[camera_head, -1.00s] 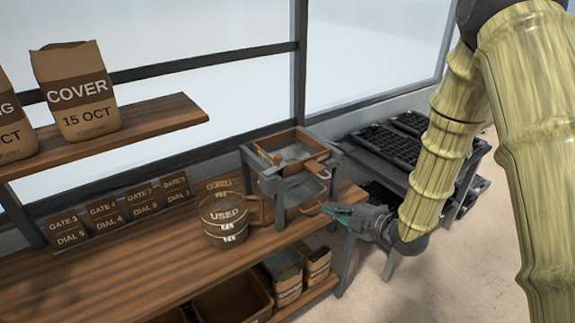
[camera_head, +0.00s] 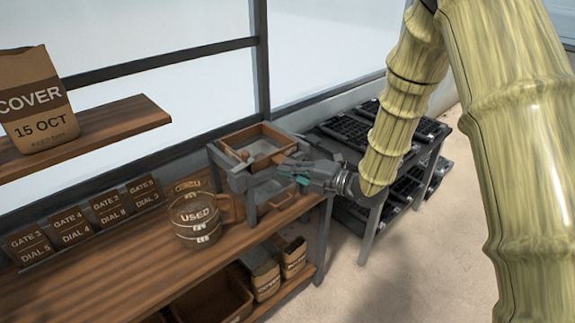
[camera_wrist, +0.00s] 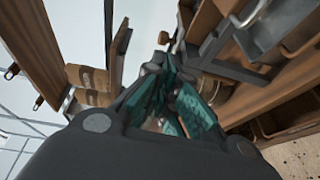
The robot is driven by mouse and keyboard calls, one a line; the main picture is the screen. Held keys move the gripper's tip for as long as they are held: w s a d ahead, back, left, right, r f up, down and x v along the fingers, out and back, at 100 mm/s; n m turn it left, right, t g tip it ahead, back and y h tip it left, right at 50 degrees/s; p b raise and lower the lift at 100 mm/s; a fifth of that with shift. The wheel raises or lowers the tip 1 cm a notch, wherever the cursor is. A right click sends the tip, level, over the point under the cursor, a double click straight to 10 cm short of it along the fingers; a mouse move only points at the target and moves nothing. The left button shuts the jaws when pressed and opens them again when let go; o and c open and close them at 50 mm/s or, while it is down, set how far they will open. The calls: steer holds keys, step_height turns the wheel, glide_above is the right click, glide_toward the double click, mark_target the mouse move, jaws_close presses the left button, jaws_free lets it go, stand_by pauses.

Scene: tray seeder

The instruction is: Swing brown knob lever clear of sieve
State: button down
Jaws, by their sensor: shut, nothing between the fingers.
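The sieve is a wooden-framed square box (camera_head: 237,138) with a grey inside, on top of a grey metal stand (camera_head: 249,208) at the bench end. A small brown knob (camera_head: 244,155) shows at the sieve's front left; a brown knob also shows just beyond the fingers in the wrist view (camera_wrist: 165,39). The lever's arm is mostly hidden. My gripper (camera_head: 284,170) is at the sieve's front right side, its teal fingers shut and empty. The knob is apart from the fingertips in the head view; contact with the lever cannot be told.
A jar marked USED (camera_head: 195,218) stands left of the stand. Gate and dial cards (camera_head: 90,222) line the bench back. A table with black seed trays (camera_head: 349,130) is close behind my gripper. A shelf with a COVER bag (camera_head: 40,103) is at upper left.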

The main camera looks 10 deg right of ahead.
steer(key=p, duration=0.4)
glide_toward(244, 157)
steer(key=x, duration=0.4)
steer(key=shift+p+x, duration=0.5)
steer(key=shift+x, duration=0.7)
steer(key=shift+d+f+b, duration=0.1)
steer(key=shift+b, duration=0.4)
